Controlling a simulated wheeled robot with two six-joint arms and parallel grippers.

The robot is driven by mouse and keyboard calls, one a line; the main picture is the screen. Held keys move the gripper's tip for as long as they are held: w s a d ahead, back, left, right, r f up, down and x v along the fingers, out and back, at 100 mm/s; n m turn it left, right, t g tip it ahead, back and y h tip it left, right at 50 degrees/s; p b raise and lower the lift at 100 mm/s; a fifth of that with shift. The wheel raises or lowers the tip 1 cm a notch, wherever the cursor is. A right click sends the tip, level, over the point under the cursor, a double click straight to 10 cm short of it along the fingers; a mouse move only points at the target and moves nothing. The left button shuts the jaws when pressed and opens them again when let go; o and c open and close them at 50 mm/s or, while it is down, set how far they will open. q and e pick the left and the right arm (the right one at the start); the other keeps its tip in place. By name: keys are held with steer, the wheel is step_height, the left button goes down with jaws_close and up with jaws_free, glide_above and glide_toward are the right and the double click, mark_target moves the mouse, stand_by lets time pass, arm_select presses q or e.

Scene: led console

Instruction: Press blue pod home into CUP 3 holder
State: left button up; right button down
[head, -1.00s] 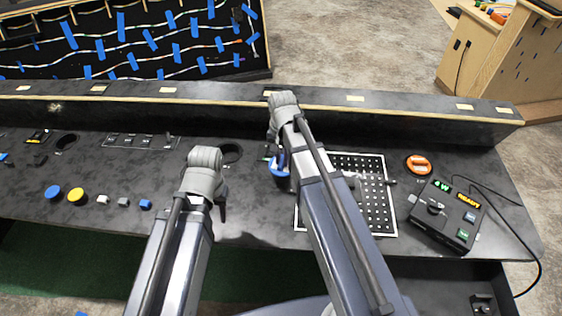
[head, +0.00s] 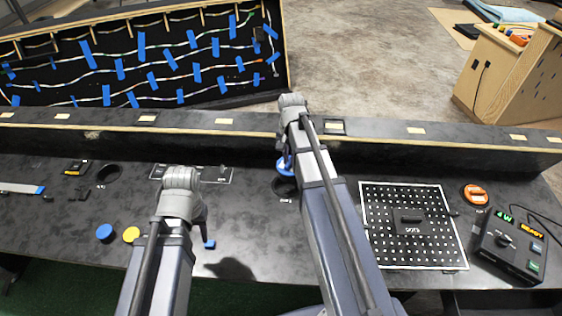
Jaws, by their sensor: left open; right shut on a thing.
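The blue pod (head: 284,165) shows as a small patch of blue beside the wrist of my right arm. My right gripper (head: 288,160) is shut on it; the arm hides most of the jaws. A dark round holder (head: 284,187) lies just below the pod in the picture, partly covered by my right arm. I cannot tell whether the pod touches its rim, and its label is not readable. Another dark round holder (head: 109,174) is empty at the left. My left gripper (head: 203,222) is open and empty over the console, mostly hidden behind its own wrist.
The dark console (head: 60,215) carries blue (head: 104,232) and yellow (head: 131,235) buttons and a small blue block (head: 209,244) near my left gripper. A dotted board (head: 415,255), an orange ring (head: 475,194) and a control box (head: 508,246) stand right. A raised ledge (head: 400,147) runs behind.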

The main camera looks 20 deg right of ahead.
steer(key=shift+w+a+r, duration=0.1)
steer(key=shift+w+a, duration=0.2)
steer(key=shift+w, duration=0.05)
steer(key=shift+f, duration=0.25)
arm_select(q)
steer(key=f+b, duration=0.5)
steer(key=shift+w+a, duration=0.25)
steer(key=shift+a, duration=0.15)
arm_select(e)
step_height(320, 180, down, 5)
steer(key=shift+r, duration=0.1)
arm_select(q)
steer(key=shift+f+b, duration=2.8)
steer(key=shift+b, duration=0.1)
arm_select(e)
steer(key=shift+f, duration=2.75)
steer(key=c, duration=0.8)
jaws_free()
arm_select(q)
steer(key=shift+r, duration=0.15)
arm_select(e)
steer(key=shift+o, duration=0.2)
steer(key=shift+r, duration=0.2)
step_height(320, 180, up, 8)
steer(key=p, duration=0.8)
steer(key=shift+f, duration=0.2)
arm_select(q)
step_height(320, 180, up, 8)
steer(key=shift+f, duration=0.2)
